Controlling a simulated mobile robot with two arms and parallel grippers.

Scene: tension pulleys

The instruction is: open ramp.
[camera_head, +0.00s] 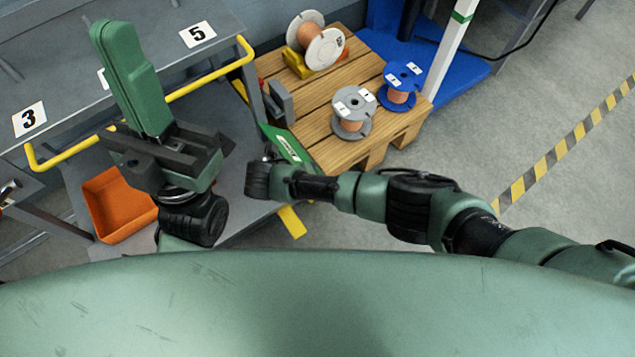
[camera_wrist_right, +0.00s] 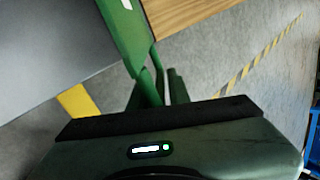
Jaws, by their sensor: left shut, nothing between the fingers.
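A narrow green panel with a white label, which looks like the ramp (camera_head: 288,143), lies between the grey table and the wooden pallet. It shows larger in the right wrist view (camera_wrist_right: 125,30). My left gripper (camera_head: 118,45) is shut and empty, its thick green fingers raised over the grey table. My right arm reaches in from the right to the panel's near end, and its wrist hides the gripper in the head view. In the right wrist view the green fingers of my right gripper (camera_wrist_right: 160,85) are close to the panel's end; contact and finger gap are unclear.
A yellow rail (camera_head: 210,78) runs along the grey table. An orange bin (camera_head: 118,205) sits below it. The wooden pallet (camera_head: 365,58) carries a white spool (camera_head: 325,48), a grey spool (camera_head: 354,103) and a blue spool (camera_head: 405,75). Floor is free at right.

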